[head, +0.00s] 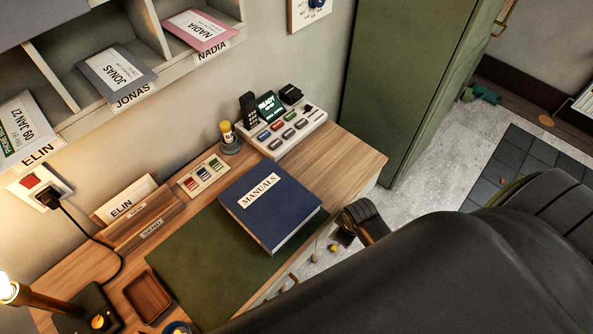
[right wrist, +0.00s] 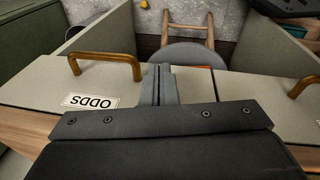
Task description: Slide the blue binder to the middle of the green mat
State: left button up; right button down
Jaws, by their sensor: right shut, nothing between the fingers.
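The blue binder (head: 265,213), labelled MANUALS, lies flat on the desk in the head view. The mat's bare part stretches to the left of the binder and toward the lower edge of the view. My right gripper (right wrist: 163,80) shows in the right wrist view, shut and empty, above grey drawer fronts. It touches no binder there. I cannot make out its fingertips in the head view. My left gripper is not in view.
A brown tray (head: 148,296), a lamp and a letter holder (head: 143,215) stand left of the mat. A large dark shape hides the lower right.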

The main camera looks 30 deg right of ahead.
notch_tip(320, 180, up, 10)
jog(key=w+n, duration=0.2)
jog(key=w, duration=0.1)
jog(key=w+r+n, duration=0.1)
jog(key=w+n, duration=0.1)
jog(key=w+a+r+n, duration=0.1)
jog(key=w+n, duration=0.1)
jog(key=w, duration=0.1)
jog(key=w+r+n+p, duration=0.1)
jog(key=w+n, duration=0.1)
jog(key=w, duration=0.1)
jog(key=shift+w+a+r+n+g+y, duration=0.1)
jog(key=shift+a+r+n+g+y, duration=0.05)
jog(key=shift+a+n+g+y, duration=0.2)
jog(key=w+a+r+n+g, duration=0.1)
jog(key=w+r+n, duration=0.5)
jog(key=w+n, duration=0.25)
notch_tip(320, 180, down, 9)
jog(key=shift+w+f+p, duration=0.1)
jog(key=shift+w+p, duration=0.05)
jog(key=shift+p, duration=0.45)
jog(key=a+p, duration=0.1)
jog(key=s+a+p, duration=0.1)
jog(key=a, duration=0.1)
jog(key=shift+s+a, duration=0.2)
jog(key=shift+a, duration=0.25)
jog(key=shift+f, duration=0.15)
